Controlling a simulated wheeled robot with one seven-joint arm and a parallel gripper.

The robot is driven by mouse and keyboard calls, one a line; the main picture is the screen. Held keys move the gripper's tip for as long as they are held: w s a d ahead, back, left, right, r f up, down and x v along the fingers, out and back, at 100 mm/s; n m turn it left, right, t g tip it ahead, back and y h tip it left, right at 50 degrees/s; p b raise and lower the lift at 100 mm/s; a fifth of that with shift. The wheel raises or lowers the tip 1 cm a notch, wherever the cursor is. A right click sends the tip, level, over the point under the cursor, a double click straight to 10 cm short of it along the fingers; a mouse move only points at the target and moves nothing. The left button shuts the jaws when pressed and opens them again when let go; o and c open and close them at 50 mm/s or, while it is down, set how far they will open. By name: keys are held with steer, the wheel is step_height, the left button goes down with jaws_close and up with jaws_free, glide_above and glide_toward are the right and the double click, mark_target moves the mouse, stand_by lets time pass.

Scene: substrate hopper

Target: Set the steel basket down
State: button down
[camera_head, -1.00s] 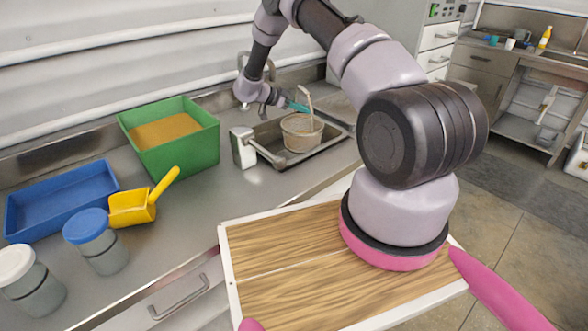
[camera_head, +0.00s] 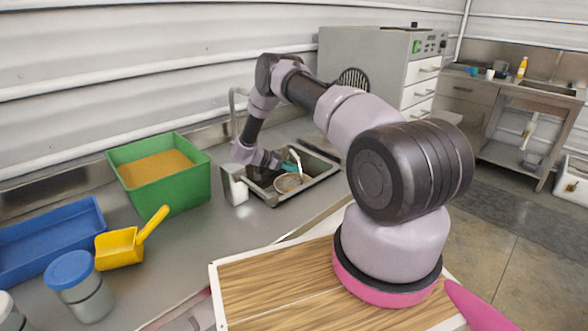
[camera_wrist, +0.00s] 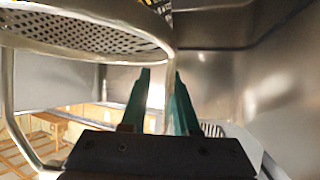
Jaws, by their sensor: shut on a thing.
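The steel basket (camera_head: 288,184) is a round wire-mesh basket inside the sink basin (camera_head: 322,171), its pale handle standing above it. In the wrist view its perforated mesh (camera_wrist: 85,38) and wire frame fill the upper left. My gripper (camera_head: 290,168) has teal fingers at the basket's handle side. In the wrist view the gripper (camera_wrist: 158,100) has both fingers close to the basket's rim, shut on the basket's handle; the exact grip point is hard to see. Whether the basket's underside touches the sink floor is hidden.
A white and steel fixture (camera_head: 235,186) stands at the sink's left edge. A green bin of tan substrate (camera_head: 160,170), a yellow scoop (camera_head: 122,248), a blue tray (camera_head: 45,243) and a blue-lidded jar (camera_head: 78,288) occupy the counter leftward. A faucet (camera_head: 234,115) rises behind the sink.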

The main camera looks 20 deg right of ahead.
steer(key=c, duration=0.7)
jaws_free()
steer(key=shift+f, duration=0.1)
steer(key=shift+o, duration=0.2)
steer(key=shift+a+r, duration=0.1)
steer(key=shift+r, duration=0.15)
steer(key=v, duration=0.7)
steer(key=shift+a, duration=0.15)
